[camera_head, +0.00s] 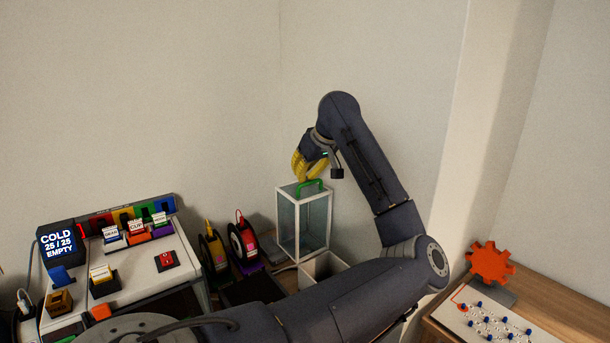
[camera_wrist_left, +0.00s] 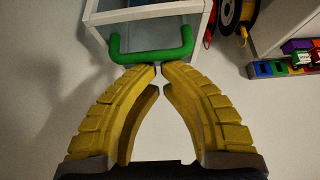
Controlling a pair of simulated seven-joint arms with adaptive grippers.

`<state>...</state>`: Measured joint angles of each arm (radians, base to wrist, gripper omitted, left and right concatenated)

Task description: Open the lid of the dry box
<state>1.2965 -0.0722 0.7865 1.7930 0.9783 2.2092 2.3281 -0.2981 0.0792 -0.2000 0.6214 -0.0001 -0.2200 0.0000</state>
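The dry box (camera_head: 302,222) is a tall clear box with a white frame, standing by the wall. Its lid (camera_head: 286,189) lies flat on top, with a green handle (camera_head: 309,185) standing up from it. The green handle (camera_wrist_left: 152,55) also crosses the top of the left wrist view. My left gripper (camera_head: 307,177) is just above the lid, with its yellow fingers at the handle. In the left wrist view its fingertips (camera_wrist_left: 160,68) nearly meet in front of the handle's bar, with no bar seen between them. Whether they touch the handle is unclear. My right gripper is not in view.
Two filament spools (camera_head: 243,244) stand left of the dry box. A white open bin (camera_head: 323,266) is in front of it. A printer with a screen (camera_head: 57,243) is at the left. A wooden table with an orange gear (camera_head: 491,262) is at the right.

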